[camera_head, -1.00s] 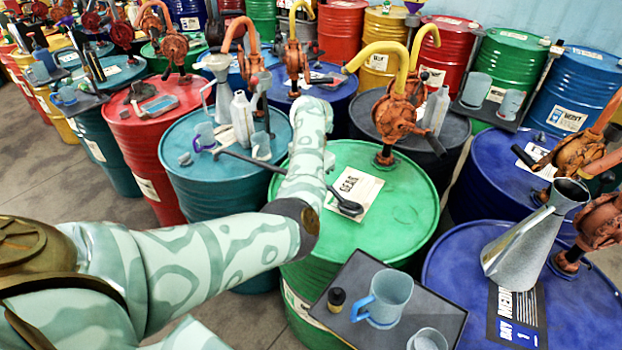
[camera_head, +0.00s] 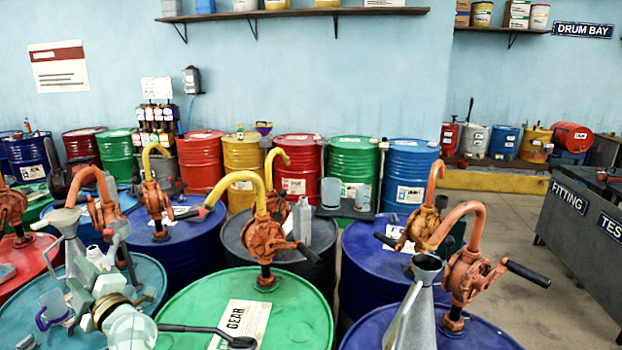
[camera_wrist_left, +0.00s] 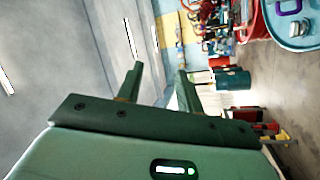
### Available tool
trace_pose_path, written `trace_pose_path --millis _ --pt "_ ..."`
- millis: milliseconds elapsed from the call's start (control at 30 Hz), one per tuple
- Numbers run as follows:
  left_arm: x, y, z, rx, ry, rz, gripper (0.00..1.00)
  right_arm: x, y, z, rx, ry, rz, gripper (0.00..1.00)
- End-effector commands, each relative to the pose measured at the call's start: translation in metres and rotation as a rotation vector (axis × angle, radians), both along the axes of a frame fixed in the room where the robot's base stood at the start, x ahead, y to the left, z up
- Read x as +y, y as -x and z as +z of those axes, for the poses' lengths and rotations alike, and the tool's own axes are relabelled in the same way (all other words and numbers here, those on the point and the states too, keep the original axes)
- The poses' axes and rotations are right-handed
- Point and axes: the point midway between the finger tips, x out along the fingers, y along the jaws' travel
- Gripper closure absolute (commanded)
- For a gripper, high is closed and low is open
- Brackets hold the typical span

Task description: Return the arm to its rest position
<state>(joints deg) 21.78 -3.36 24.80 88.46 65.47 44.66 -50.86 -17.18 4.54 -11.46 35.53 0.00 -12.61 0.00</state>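My left arm (camera_head: 130,328) comes in at the lower left of the head view, with its patterned mint links folded upward. My left gripper (camera_head: 104,262) is there above the teal drum (camera_head: 158,282), among small items. In the left wrist view my left gripper (camera_wrist_left: 160,72) shows two dark green fingers standing apart, with nothing between them. That view is turned sideways, with the ceiling at left and floor at right. My right gripper is in neither view.
A green drum (camera_head: 300,318) with a gear label (camera_head: 240,322) and a yellow-spouted pump (camera_head: 264,235) stands in front.

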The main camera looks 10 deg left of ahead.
Motion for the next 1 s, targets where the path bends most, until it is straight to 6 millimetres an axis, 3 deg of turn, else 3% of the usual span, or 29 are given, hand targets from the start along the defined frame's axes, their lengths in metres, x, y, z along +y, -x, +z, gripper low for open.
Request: trace_pose_path --millis 67,167,200,300,400,500,600,733,900,1000 --pt "-0.048 -0.01 0.023 0.132 -0.295 -0.211 0.64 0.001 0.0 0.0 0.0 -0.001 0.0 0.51" --pt "-0.129 -0.017 0.015 0.366 -0.615 -0.496 0.64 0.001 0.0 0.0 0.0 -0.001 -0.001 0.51" --pt "-0.161 -0.014 0.0 0.48 -0.721 -0.606 0.64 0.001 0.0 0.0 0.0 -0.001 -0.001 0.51" --pt "-0.226 0.011 -0.053 0.8 -0.928 -0.841 0.64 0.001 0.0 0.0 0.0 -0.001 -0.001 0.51" --pt "-0.256 0.052 -0.104 1.11 -1.043 -0.984 0.64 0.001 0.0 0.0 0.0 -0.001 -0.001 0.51" --pt "-0.263 0.093 -0.138 1.37 -1.096 -1.05 0.64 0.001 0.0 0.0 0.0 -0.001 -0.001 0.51" --pt "-0.26 0.132 -0.158 1.589 -1.115 -1.068 0.64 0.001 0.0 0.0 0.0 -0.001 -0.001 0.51" --pt "-0.248 0.179 -0.17 1.84 -1.113 -1.048 0.64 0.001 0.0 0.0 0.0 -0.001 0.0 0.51" --pt "-0.226 0.237 -0.168 2.131 -1.075 -0.968 0.64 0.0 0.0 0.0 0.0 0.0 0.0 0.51" --pt "-0.231 0.233 -0.208 2.141 -1.058 -1.019 0.64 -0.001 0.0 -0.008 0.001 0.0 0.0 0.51"
